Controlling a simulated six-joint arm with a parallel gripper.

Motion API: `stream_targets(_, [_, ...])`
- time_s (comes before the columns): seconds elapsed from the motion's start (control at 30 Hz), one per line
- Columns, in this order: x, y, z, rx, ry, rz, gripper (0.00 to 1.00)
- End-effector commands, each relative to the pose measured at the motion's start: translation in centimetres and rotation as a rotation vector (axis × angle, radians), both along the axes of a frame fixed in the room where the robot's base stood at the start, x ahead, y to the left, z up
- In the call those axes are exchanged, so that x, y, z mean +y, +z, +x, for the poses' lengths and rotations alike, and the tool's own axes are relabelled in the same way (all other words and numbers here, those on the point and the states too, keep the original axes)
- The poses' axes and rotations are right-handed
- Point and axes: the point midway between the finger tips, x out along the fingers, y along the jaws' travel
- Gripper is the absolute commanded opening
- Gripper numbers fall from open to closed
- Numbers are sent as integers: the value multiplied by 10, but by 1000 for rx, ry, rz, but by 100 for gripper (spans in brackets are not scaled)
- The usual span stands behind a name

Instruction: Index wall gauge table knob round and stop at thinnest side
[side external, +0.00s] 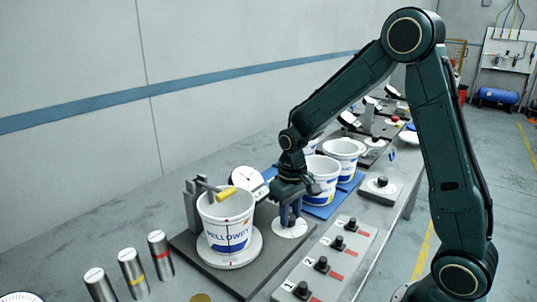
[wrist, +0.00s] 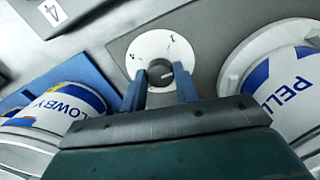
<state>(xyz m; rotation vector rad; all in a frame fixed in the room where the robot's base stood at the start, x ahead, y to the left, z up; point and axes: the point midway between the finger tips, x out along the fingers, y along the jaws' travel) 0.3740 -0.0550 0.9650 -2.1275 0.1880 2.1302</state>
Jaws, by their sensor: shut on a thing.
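My gripper (side external: 289,213) points down, shut on a small grey knob at the centre of a white marked disc (side external: 291,231). In the wrist view, the blue fingers of my gripper (wrist: 160,82) sit either side of the knob (wrist: 160,68), over the white disc (wrist: 150,48) with small dark marks. Left of it, a white tub (side external: 226,232) with a blue label stands upright on a round white turntable (side external: 232,257).
Several white tubs (side external: 345,151) stand on a blue mat behind my gripper. A numbered panel with several black knobs (side external: 321,264) lies in front. Several metal cylinders (side external: 132,270) stand at front left. My gripper is close to the tub.

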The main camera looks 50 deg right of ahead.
Motion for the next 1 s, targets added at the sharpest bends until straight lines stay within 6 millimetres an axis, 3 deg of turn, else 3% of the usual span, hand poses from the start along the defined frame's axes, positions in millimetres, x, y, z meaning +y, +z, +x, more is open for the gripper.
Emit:
stream_targets(0.6, [1,1,2,-5,-572,-1,8])
stream_targets(1.0, [0,1,2,-6,-781,0,8])
